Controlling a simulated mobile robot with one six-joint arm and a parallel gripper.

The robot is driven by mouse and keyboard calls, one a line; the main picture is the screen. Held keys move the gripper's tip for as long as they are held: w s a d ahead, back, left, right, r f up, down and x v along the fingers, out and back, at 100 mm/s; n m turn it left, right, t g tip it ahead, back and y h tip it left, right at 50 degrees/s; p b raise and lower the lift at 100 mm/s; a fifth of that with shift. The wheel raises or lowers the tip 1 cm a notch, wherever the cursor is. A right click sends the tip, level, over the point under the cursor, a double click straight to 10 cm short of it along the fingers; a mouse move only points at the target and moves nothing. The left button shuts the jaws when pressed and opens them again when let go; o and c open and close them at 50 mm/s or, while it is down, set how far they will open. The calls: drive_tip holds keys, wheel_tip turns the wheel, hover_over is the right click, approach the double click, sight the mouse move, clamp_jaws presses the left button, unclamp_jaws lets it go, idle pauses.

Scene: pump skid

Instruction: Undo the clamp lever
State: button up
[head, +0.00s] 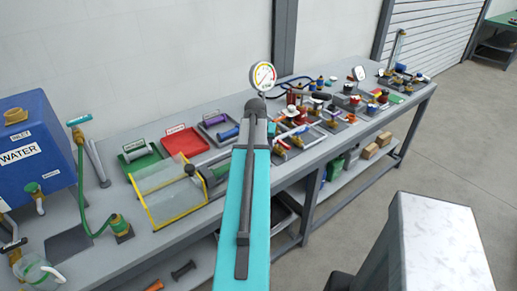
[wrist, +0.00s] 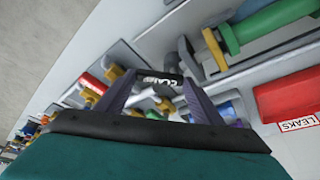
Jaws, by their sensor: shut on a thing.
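The clamp lever's black grip (wrist: 158,80), with white lettering that looks like "CLAMP", lies crosswise between my fingertips in the wrist view. My gripper (wrist: 159,86) is shut on this grip, one grey-purple finger at each end of it. The lever's lower part and its base are mostly hidden behind the fingers and the dark palm edge. In the head view my teal arm reaches over the bench and covers my gripper and the lever, so neither can be made out there.
A round gauge (head: 263,76) stands just beyond my arm. A yellow-framed clear guard (head: 168,192) is left of it, with a red LEAKS tray (head: 186,142) behind. A blue water tank (head: 32,150) stands far left. Several valves and fittings crowd the bench to the right.

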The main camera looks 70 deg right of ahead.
drive_tip(key=n, duration=0.1)
drive_tip(key=d+n+t, duration=0.1)
drive_tip(key=n, duration=0.1)
drive_tip(key=n+b, duration=0.1)
drive_tip(key=n, duration=0.1)
drive_tip(key=shift+w+d+t+y, duration=0.1)
drive_tip(key=shift+d+t+y, duration=0.15)
drive_tip(key=shift+t+y, duration=0.15)
drive_tip(key=shift+w+d+n+t+y+b, duration=0.15)
drive_tip(key=shift+n+t+y+b, duration=0.15)
drive_tip(key=shift+n, duration=0.7)
drive_tip(key=shift+w+d+n+t+y+b, duration=0.1)
drive_tip(key=shift+d+n+t+y+b, duration=0.15)
drive_tip(key=shift+n, duration=0.75)
drive_tip(key=shift+a+r, duration=0.1)
drive_tip(key=o, duration=1)
drive_tip(key=shift+o, duration=0.2)
drive_tip(key=shift+a, duration=0.1)
drive_tip(key=shift+f, duration=0.2)
drive_tip(key=shift+a+r, duration=0.1)
drive_tip(key=shift+s+r+p, duration=0.1)
drive_tip(key=shift+r+p, duration=0.2)
drive_tip(key=shift+r, duration=0.1)
drive_tip(key=shift+s+d+p+v, duration=0.15)
drive_tip(key=shift+p+v, duration=0.7)
drive_tip(key=shift+v, duration=1)
drive_tip(key=shift+s+d+p+v, duration=0.15)
drive_tip(key=shift+p+v, duration=0.65)
drive_tip(key=shift+v, duration=1.05)
